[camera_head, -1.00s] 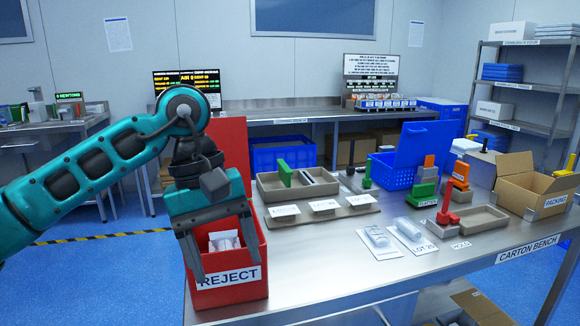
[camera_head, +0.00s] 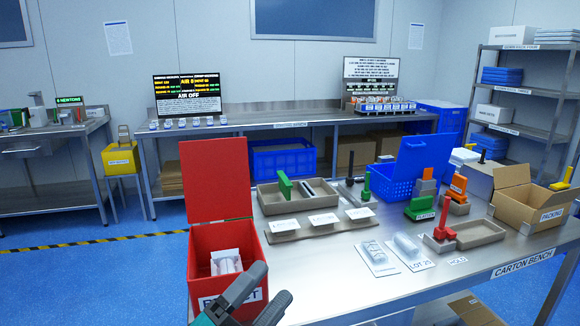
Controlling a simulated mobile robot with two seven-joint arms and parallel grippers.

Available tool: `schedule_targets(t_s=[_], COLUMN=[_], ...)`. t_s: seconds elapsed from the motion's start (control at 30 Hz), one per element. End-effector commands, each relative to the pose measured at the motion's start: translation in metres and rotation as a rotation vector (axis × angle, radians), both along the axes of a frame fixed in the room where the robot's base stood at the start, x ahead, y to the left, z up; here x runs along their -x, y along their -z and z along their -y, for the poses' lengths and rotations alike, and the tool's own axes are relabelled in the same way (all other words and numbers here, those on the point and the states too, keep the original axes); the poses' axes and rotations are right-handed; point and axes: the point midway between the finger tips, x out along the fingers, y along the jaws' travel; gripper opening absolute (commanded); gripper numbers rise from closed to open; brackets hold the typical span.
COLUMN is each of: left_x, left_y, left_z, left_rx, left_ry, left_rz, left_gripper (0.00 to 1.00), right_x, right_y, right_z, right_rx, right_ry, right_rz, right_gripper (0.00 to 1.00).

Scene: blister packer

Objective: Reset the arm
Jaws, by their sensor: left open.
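My left gripper (camera_head: 262,292) shows at the bottom of the head view, in front of the red reject box. Its two dark fingers point up and stand apart, with nothing seen between them. Most of the left arm is out of the picture. The red reject box (camera_head: 203,240) stands on the left end of the carton bench with its lid up. A pale white item (camera_head: 227,262) lies inside it. The gripper hides part of the box's label. My right gripper is not in view.
The carton bench (camera_head: 340,270) holds a tan tray (camera_head: 262,203), several label cards, clear blister pieces (camera_head: 373,252), a blue crate (camera_head: 383,186), a grey tray (camera_head: 484,238) and an open carton (camera_head: 520,206). The bench front near the middle is clear.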

Motion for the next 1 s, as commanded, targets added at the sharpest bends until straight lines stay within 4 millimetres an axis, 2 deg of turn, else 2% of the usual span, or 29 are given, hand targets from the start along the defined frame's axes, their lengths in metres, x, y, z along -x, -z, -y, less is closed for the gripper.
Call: schedule_targets(t_s=[0.03,0.17,0.2,0.3,0.4,0.5,0.6,1.0], left_x=[0.001,0.016,0.028,0.063,0.099,0.126,0.141,0.144], left_y=[0.026,0.103,0.128,0.181,0.220,0.242,0.253,0.257], left_z=[-0.018,-0.064,-0.077,-0.104,-0.123,-0.133,-0.138,-0.139], left_rx=[0.086,0.315,0.386,0.548,0.671,0.754,0.797,0.808], left_ry=[-0.049,-0.184,-0.231,-0.341,-0.435,-0.501,-0.536,-0.546], left_rz=[-0.185,-0.634,-0.766,-1.045,-1.246,-1.373,-1.436,-1.452], left_gripper=[0.71,0.71,0.71,0.71,0.71,0.71,0.71,0.71], right_x=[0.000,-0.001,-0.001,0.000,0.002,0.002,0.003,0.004], right_y=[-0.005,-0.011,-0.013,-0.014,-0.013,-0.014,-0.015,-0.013], right_z=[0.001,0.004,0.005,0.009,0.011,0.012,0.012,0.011], right_rx=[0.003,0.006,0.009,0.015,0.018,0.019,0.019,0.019], right_ry=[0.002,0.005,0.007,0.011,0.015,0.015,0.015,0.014], right_rz=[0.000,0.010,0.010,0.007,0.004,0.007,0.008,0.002], right_gripper=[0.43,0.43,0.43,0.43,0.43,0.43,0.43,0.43])
